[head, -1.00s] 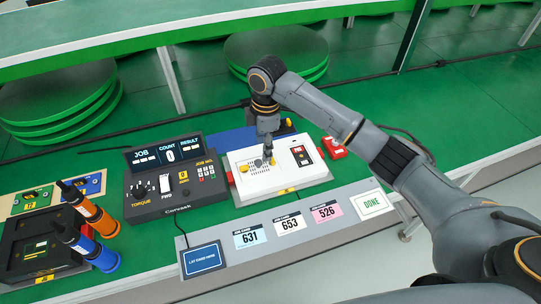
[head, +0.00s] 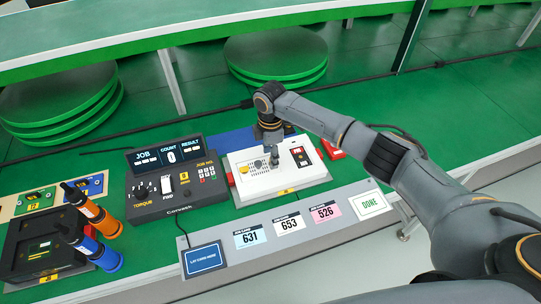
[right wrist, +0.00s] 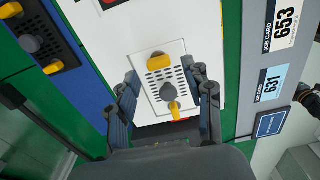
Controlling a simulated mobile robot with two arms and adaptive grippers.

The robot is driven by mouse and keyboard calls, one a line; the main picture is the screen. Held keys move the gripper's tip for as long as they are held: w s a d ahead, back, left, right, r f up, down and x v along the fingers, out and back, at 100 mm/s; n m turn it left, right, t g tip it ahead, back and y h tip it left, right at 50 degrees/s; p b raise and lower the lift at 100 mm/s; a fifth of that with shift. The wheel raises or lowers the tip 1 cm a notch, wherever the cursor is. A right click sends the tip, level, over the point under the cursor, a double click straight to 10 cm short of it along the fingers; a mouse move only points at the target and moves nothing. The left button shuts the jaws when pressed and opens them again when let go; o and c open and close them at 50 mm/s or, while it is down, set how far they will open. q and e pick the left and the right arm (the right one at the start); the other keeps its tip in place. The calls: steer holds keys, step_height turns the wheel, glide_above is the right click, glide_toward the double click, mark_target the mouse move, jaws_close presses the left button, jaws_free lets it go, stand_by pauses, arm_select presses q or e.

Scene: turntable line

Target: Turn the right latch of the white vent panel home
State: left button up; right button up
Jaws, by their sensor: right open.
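The white vent panel (head: 238,186) lies on the bench, and its slotted plate shows in the right wrist view (right wrist: 150,90). The right latch, a yellow bar on a grey pivot (right wrist: 159,62), lies across the plate in the right wrist view. The left latch (right wrist: 172,106), yellow with a grey knob, points along the plate; it also shows in the head view (head: 244,168). My right gripper (head: 273,160) is open above the panel, its fingers either side of the right latch in the wrist view (right wrist: 161,71). Contact cannot be told. My left gripper is out of view.
A black torque controller (head: 175,185) stands left of the panel. Job cards (head: 289,223) and a DONE card (head: 371,202) lie along the front ledge. A red block (head: 332,148) sits at right.

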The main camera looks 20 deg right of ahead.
steer(key=shift+f, duration=0.85)
jaws_close()
